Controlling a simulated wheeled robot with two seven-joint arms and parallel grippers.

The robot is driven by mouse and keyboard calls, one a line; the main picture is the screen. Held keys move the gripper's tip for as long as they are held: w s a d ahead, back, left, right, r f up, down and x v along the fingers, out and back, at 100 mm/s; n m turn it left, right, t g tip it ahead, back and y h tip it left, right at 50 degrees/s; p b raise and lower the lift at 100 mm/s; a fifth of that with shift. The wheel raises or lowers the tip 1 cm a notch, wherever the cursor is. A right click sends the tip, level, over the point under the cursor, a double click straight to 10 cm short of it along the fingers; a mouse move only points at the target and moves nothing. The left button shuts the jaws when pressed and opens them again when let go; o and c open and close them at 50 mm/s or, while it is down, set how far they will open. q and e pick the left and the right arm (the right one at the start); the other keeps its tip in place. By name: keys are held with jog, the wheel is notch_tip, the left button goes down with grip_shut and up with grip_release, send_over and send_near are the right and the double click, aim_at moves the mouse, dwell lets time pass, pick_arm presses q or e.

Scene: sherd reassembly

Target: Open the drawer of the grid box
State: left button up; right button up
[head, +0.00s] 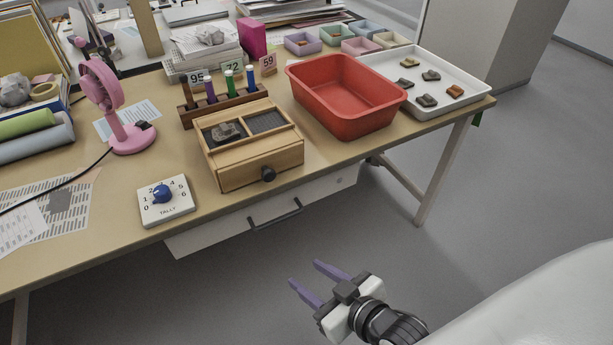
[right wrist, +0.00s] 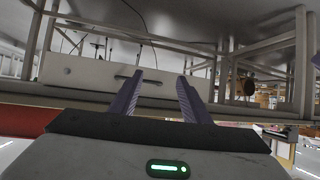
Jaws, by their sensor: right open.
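The grid box (head: 231,164) is a light wooden box on the table, with a sherd (head: 226,131) in its left top compartment and a dark mesh in the right one. Its front has a dark round knob (head: 268,174), and the drawer looks closed. My right gripper (head: 319,277) has purple fingers and is open and empty. It is out over the floor in front of the table, below and right of the box, touching nothing. In the right wrist view its fingers (right wrist: 158,97) stand apart, with the table's underside beyond. My left gripper is not in view.
A red bin (head: 345,122) stands right of the box, with a white tray (head: 452,96) of sherds beyond. A tally dial (head: 166,201) and pink fan (head: 127,138) are to the left. A white table drawer with a dark handle (head: 275,214) hangs under the front edge.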

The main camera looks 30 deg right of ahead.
jog(key=w+d+r+t+b, duration=0.1)
jog(key=w+r+t+b, duration=0.3)
jog(key=w+r, duration=0.3)
jog(key=n+t, duration=0.1)
jog(key=t, duration=0.1)
send_near(270, 177)
jog(key=w, duration=0.2)
jog(key=w+b, duration=0.1)
jog(key=w, duration=0.1)
jog(key=w+a, duration=0.1)
jog(key=w, duration=0.2)
jog(key=shift+w+b, duration=0.15)
jog(key=shift+b, duration=0.15)
jog(key=shift+w+a, duration=0.15)
jog(key=shift+w, duration=0.5)
grip_shut()
jog(key=shift+s+y, duration=0.1)
jog(key=shift+y, duration=0.3)
